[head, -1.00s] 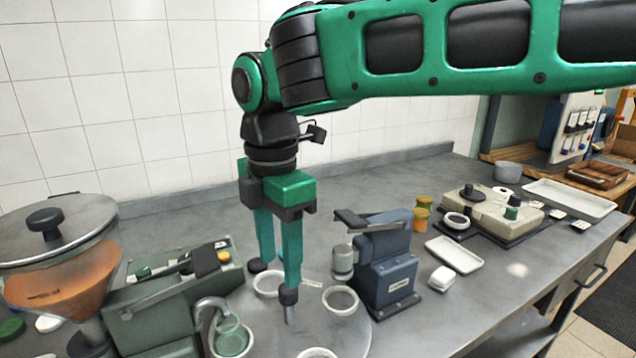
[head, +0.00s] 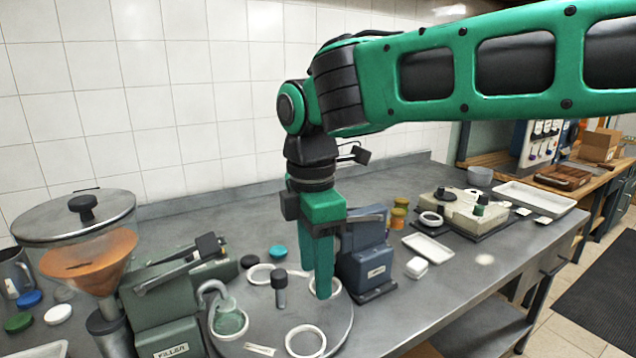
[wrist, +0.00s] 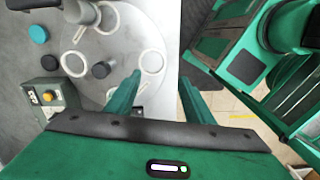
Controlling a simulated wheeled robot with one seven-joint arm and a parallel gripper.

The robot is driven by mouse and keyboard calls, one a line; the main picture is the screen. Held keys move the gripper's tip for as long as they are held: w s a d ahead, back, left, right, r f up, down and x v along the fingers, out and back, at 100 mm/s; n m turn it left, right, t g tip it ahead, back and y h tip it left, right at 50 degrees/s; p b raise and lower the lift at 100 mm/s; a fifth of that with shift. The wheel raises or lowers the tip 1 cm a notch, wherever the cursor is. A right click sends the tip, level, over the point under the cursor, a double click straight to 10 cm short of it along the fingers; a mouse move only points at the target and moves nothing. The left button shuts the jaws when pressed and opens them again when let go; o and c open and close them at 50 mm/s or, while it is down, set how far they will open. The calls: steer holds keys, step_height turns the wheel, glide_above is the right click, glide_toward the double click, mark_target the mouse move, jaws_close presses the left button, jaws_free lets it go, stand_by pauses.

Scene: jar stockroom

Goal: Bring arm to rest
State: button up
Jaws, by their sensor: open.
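My green arm reaches in from the right, and my gripper (head: 322,292) points down over the right part of the grey turntable (head: 255,352). From the head, its fingers nearly overlap and partly hide a white ring holder and the blue capping machine (head: 368,250). In the wrist view my gripper (wrist: 160,90) shows two green fingers spread apart with nothing between them. A greenish glass jar (head: 230,321) sits under the spout of the green filler (head: 165,300). Whether the fingertips touch the turntable is unclear.
A hopper with orange contents (head: 90,262) stands at the left. Several loose lids lie near it, and a teal lid (head: 278,252) lies behind the turntable. A white tray (head: 428,248) and a beige device (head: 465,212) are to the right.

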steer(key=d+f+m, duration=0.2)
steer(key=d+m, duration=0.5)
steer(key=d, duration=0.6)
steer(key=d+f+m, duration=0.2)
steer(key=d+m, duration=0.5)
steer(key=d, duration=0.6)
steer(key=s+d+f+m, duration=0.4)
steer(key=s+d+m, duration=0.3)
steer(key=s, duration=0.1)
steer(key=s+d+f+m, duration=0.4)
steer(key=s+d+m, duration=0.3)
steer(key=s+d, duration=0.1)
steer(key=shift+s+m, duration=0.3)
steer(key=shift+w+f, duration=0.25)
steer(key=shift+w, duration=0.4)
